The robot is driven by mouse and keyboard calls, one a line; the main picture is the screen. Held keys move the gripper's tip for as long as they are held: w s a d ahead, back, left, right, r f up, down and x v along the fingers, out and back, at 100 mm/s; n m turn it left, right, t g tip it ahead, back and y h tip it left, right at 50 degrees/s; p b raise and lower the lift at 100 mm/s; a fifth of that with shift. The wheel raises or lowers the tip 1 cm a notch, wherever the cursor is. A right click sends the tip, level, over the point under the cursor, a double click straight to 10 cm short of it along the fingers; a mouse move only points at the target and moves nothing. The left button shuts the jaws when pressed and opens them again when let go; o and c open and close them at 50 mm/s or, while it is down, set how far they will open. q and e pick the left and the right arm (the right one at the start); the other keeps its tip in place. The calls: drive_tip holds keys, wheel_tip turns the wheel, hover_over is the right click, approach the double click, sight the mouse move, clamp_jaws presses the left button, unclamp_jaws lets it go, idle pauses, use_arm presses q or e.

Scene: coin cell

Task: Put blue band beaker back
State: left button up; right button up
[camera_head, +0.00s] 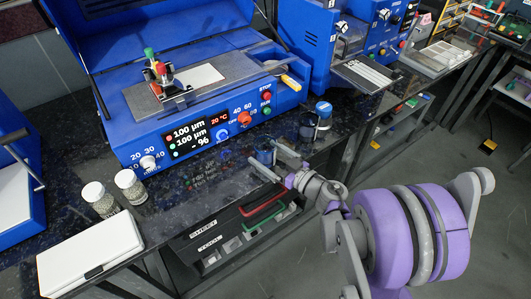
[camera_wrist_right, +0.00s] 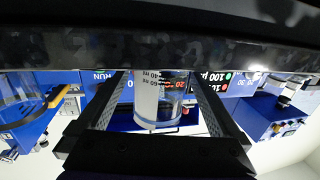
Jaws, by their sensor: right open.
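A clear beaker with printed millilitre marks and a bluish band near its rim stands between my right fingers in the right wrist view (camera_wrist_right: 160,102), where the picture is upside down. In the head view a small bluish beaker (camera_head: 264,157) shows at the fingertips, near the dark bench's front edge. My right gripper (camera_head: 277,163) is open, with a finger on each side of this beaker and gaps showing in the wrist view. A second small beaker with a blue top (camera_head: 323,113) stands farther back to the right. My left gripper is not in view.
A blue coating machine (camera_head: 205,128) stands behind the beakers, with another blue machine (camera_head: 305,40) to its right. Two lidded jars (camera_head: 130,184) and a white box (camera_head: 90,257) stand at the left. A drawer (camera_head: 238,232) with red and green handles is below the bench edge.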

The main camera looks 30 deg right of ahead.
drive_tip(key=v, duration=1.1)
drive_tip(key=w+d+r+m+t+h, duration=0.1)
drive_tip(key=w+d+r+m+h, duration=0.25)
drive_tip(key=r+m+h, duration=0.35)
drive_tip(key=s+a+f+n+g+y, duration=0.2)
drive_tip(key=s+a+f+n+g, duration=0.1)
drive_tip(key=s+a+f+g, duration=1)
drive_tip(key=s+a+f, duration=0.1)
drive_tip(key=s+a, duration=0.1)
drive_tip(key=a, duration=0.2)
drive_tip(key=shift+s+n, duration=0.15)
drive_tip(key=shift+n, duration=0.25)
